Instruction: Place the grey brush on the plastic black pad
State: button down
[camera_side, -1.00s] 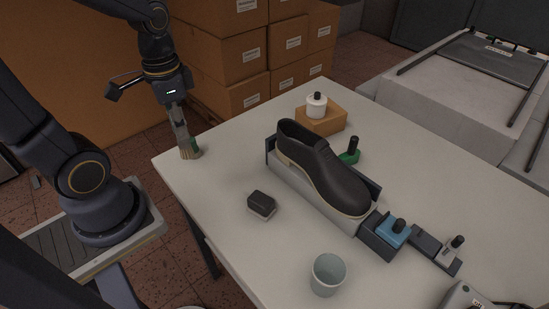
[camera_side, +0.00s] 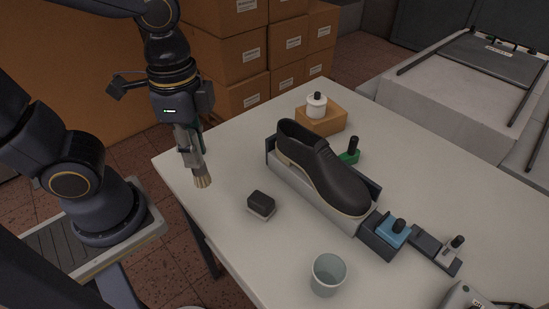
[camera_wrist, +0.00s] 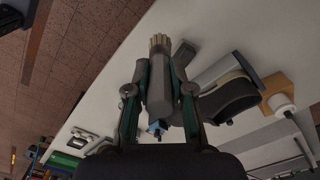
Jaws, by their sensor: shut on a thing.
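My gripper (camera_side: 188,150) is shut on the grey brush (camera_side: 202,180) above the near-left part of the table. The brush tilts, with its pale bristles lowest. In the wrist view the brush's grey body (camera_wrist: 160,90) lies between the two fingers (camera_wrist: 161,75), bristles pointing away. A flat black pad (camera_side: 426,241) lies at the right of the table, between a blue-topped block (camera_side: 392,231) and a grey-knobbed piece (camera_side: 453,250). The gripper is well away from this pad, with the shoe between them. I cannot tell whether the bristles touch the table.
A black shoe (camera_side: 325,172) sits on a grey stand mid-table. A small black-topped block (camera_side: 261,203) and a cup (camera_side: 328,274) stand in front. A green-based piece (camera_side: 350,153) and a brown box (camera_side: 322,123) with a white jar are behind. The left table area is clear.

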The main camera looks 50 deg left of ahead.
jog(key=shift+w+d+f, duration=0.45)
jog(key=shift+w+f, duration=1.4)
jog(key=shift+f, duration=0.15)
jog(key=shift+w+d+f, duration=0.5)
jog(key=shift+w+f, duration=1.3)
jog(key=shift+f, duration=0.15)
jog(key=shift+w+d+f, duration=0.45)
jog(key=shift+w+f, duration=1.4)
jog(key=shift+f, duration=0.15)
jog(key=shift+f, duration=0.1)
jog(key=c, duration=1)
grip_release()
